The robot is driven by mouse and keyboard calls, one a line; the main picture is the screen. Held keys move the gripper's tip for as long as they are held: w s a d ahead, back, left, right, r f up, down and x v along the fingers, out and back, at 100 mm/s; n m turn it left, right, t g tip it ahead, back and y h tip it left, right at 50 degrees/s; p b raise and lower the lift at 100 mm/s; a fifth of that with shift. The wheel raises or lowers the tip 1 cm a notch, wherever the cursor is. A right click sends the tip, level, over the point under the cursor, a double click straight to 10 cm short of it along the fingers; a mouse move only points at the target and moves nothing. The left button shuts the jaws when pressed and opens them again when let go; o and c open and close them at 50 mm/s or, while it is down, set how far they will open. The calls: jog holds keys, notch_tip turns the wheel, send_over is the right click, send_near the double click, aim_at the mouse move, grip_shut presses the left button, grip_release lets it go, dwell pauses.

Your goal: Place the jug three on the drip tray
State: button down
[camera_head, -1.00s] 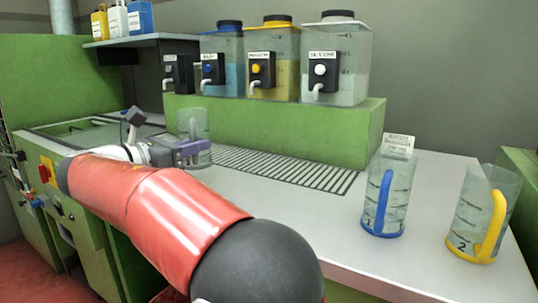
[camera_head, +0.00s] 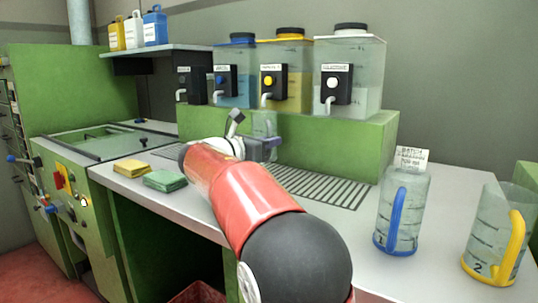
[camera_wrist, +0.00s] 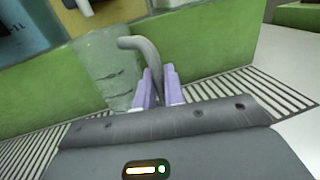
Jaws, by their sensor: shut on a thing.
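Jug three (camera_head: 263,125) is a clear jug, partly hidden behind my gripper in the head view. In the wrist view its clear body (camera_wrist: 108,75) and curved grey handle (camera_wrist: 146,52) show. My gripper (camera_wrist: 159,82) has its purple fingers shut on the handle. In the head view my gripper (camera_head: 268,143) is at the back left end of the drip tray, by the green step. The drip tray (camera_head: 335,190) is a slotted grating in the counter, partly hidden by my arm. I cannot tell whether the jug's base touches it.
Tanks with spigots stand on the green step (camera_head: 340,145) behind the tray: blue (camera_head: 238,90), yellow (camera_head: 292,90) and clear (camera_head: 362,85). Jug one (camera_head: 405,215) with a blue handle and jug two (camera_head: 490,240) with a yellow handle stand at right. Folded cloths (camera_head: 165,180) lie left.

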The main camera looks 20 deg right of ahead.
jog(key=shift+f, duration=1.75)
jog(key=shift+f+b, duration=0.2)
jog(key=shift+b, duration=0.1)
jog(key=c, duration=1.5)
grip_release()
jog(key=shift+r, duration=0.1)
jog(key=shift+r, duration=0.25)
jog(key=v, duration=1.2)
jog(key=shift+f, duration=0.2)
